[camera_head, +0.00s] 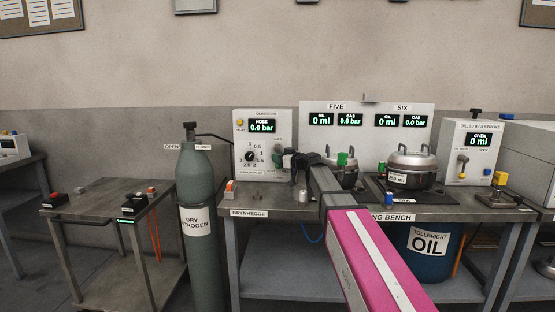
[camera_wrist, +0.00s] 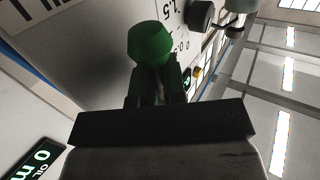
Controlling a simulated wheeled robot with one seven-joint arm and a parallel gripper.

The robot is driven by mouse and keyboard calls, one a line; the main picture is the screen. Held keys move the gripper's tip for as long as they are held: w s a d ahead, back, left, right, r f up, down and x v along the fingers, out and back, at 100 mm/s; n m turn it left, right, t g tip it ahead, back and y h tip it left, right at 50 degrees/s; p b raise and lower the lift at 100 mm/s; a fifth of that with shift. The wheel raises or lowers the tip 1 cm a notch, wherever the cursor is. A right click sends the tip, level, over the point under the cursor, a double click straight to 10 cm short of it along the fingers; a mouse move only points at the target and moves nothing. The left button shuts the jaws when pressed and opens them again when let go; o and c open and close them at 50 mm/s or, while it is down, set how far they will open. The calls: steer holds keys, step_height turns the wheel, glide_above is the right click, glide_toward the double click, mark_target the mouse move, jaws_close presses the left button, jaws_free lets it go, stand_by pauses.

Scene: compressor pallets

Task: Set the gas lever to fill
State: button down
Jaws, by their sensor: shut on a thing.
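The gas lever's green knob (camera_wrist: 150,45) shows in the wrist view, beside the regulator's pale panel with its dial marks. My gripper (camera_wrist: 155,88) has its dark fingers closed at this knob. In the head view my gripper (camera_head: 287,160) reaches to the right side of the regulator box (camera_head: 243,134), in front of the lever's place. The arm and fingers hide most of the lever there. The box's upper display (camera_head: 262,126) reads 0.0 bar. The lever's position marks are too small or hidden to read.
A grey-green nitrogen cylinder (camera_head: 197,176) stands left of the bench (camera_head: 275,212).

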steer(key=shift+d+r+n+g+h, duration=0.1)
steer(key=shift+d+n+g+h, duration=0.25)
steer(key=shift+h, duration=0.25)
steer(key=shift+d+r+n+g+h, duration=0.1)
steer(key=shift+d+n+g+h, duration=0.15)
steer(key=shift+n+h, duration=0.3)
steer(key=shift+d+r+n+g+h, duration=0.15)
steer(key=shift+d+n+g+h, duration=0.15)
steer(key=shift+h, duration=0.55)
steer(key=shift+d+r+n+g+h, duration=0.15)
steer(key=shift+n+h, duration=0.25)
steer(key=shift+h, duration=0.4)
steer(key=c, duration=1.5)
jaws_free()
steer(key=shift+s+d, duration=0.1)
steer(key=shift+d, duration=0.05)
steer(key=v, duration=1)
steer(key=shift+r, duration=0.3)
steer(key=shift+s+d, duration=0.1)
steer(key=shift+d, duration=0.05)
